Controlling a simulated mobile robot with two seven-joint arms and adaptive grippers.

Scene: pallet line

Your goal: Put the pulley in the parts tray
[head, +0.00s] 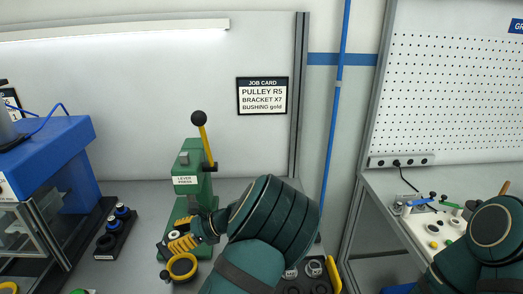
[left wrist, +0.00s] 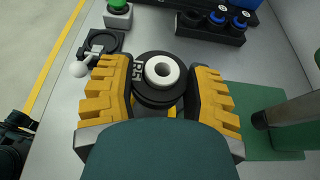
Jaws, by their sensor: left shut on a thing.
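My left gripper (head: 180,237) is shut on the pulley, in front of the green lever press. In the left wrist view the pulley (left wrist: 145,90) is a black grooved disc with a white hub and part of a label, between the yellow fingers (left wrist: 158,95). In the head view only a small part of the pulley (head: 174,236) shows. A dark tray (head: 293,286) with several small parts and a yellow handle lies right of my left arm, partly hidden by it. I cannot tell for sure that it is the parts tray. My right gripper is not in view.
The lever press (head: 190,175) stands close behind my left gripper. A black holder (head: 106,252) with blue-capped parts is to the left, beside a blue machine (head: 60,160). Grey bench is bare around (head: 145,240).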

